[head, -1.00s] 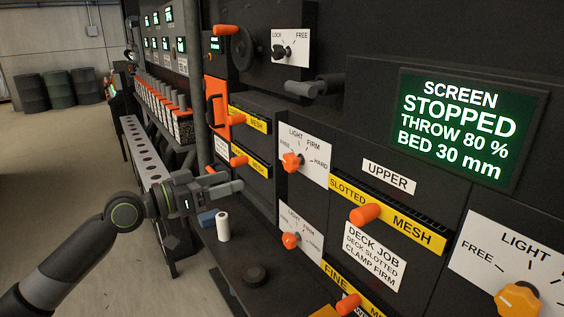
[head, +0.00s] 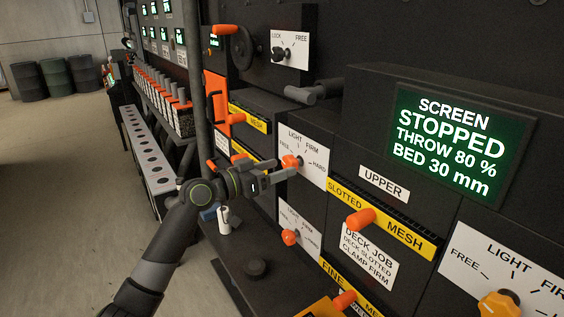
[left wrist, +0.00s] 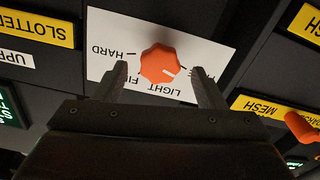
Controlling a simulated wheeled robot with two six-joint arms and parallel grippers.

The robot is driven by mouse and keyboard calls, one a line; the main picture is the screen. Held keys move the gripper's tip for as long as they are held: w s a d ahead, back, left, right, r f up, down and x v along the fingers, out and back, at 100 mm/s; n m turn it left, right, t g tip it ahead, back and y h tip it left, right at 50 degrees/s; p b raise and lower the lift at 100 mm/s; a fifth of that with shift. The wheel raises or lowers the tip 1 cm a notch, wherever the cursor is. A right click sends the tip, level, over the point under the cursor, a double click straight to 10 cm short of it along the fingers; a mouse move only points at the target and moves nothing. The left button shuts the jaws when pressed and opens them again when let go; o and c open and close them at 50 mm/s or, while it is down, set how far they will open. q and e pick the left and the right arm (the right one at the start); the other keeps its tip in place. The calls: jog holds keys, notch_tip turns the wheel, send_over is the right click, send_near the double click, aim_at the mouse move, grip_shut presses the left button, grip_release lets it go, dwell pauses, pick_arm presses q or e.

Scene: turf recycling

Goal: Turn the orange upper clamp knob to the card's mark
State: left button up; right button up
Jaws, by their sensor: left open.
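The orange upper clamp knob (head: 291,161) sits on a white dial plate (head: 316,160) marked FREE, LIGHT, FIRM and HARD, left of the UPPER label. In the left wrist view the knob (left wrist: 158,62) appears upside down between my open fingers, its white line toward the LIGHT–FREE side. My left gripper (head: 283,170) is open in front of the knob; its fingertips also show in the left wrist view (left wrist: 158,72), one either side. I cannot tell whether they touch it. The card (head: 367,254) reads DECK JOB, DECK SLOTTED, CLAMP FIRM. My right gripper is not in view.
A second orange knob (head: 290,237) sits on a lower dial. An orange handle (head: 360,222) sticks out at the SLOTTED MESH strip. The screen (head: 453,143) reads STOPPED.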

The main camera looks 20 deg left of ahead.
pick_arm(q)
jog(key=shift+x, duration=1)
